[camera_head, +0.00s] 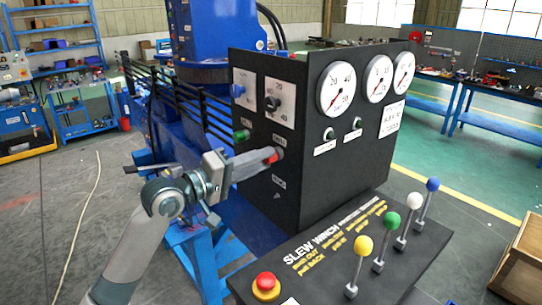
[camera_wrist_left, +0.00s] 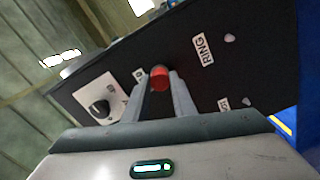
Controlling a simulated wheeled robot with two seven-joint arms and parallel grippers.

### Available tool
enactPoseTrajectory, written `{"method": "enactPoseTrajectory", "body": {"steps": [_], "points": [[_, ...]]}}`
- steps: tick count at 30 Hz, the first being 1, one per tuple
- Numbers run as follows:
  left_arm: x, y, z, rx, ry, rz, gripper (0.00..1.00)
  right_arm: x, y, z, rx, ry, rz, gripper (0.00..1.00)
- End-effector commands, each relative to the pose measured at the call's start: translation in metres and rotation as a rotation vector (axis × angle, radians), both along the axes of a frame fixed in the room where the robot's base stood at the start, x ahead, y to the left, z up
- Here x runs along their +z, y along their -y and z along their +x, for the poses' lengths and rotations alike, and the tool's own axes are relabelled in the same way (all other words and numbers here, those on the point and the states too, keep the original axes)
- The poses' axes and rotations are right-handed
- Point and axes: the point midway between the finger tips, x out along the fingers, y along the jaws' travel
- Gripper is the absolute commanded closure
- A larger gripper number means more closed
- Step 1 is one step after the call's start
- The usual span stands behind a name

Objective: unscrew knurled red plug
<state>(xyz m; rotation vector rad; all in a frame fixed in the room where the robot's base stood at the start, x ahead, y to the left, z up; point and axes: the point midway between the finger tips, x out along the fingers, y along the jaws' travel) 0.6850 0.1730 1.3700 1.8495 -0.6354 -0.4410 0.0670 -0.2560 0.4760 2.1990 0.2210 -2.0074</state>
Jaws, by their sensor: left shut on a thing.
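The knurled red plug (camera_head: 271,157) sits on the left face of the black control box, low on that panel. In the left wrist view the red plug (camera_wrist_left: 159,77) shows between the two finger ends. My left gripper (camera_head: 262,159) comes in from the left and is shut on the plug; the fingers hide part of it. I cannot tell whether the plug still sits in its hole. My right gripper is not in view.
The black control box (camera_head: 285,200) carries gauges, a blue knob (camera_head: 237,90), a black knob (camera_head: 272,103) and a green plug (camera_head: 241,135) near my gripper. Below right, a console has a red button (camera_head: 266,284) and several upright levers (camera_head: 363,246).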

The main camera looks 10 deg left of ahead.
Motion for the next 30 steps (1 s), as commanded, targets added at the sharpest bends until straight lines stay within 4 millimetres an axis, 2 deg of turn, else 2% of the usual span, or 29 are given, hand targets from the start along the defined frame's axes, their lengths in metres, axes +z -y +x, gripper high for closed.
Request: {"method": "enactPoseTrajectory", "body": {"steps": [12,22,23,24,25,30], "points": [[-0.0019,0.0010,-0.0007,-0.001,-0.243,-0.306,1.00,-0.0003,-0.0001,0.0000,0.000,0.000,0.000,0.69],[-0.0023,0.0004,-0.0007,-0.001,-0.278,-0.347,1.00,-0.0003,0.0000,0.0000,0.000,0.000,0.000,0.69],[-0.0023,0.0004,-0.0007,-0.001,-0.278,-0.347,0.69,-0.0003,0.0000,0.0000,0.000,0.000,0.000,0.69],[-0.0022,0.0003,-0.0007,0.000,-0.277,-0.347,0.59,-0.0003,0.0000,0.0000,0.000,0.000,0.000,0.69],[-0.0020,0.0003,-0.0006,0.000,-0.277,-0.347,0.54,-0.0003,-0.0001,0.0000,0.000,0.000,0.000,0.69],[-0.0011,0.0000,-0.0004,0.000,-0.274,-0.348,0.54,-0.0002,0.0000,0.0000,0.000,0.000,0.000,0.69]]}}
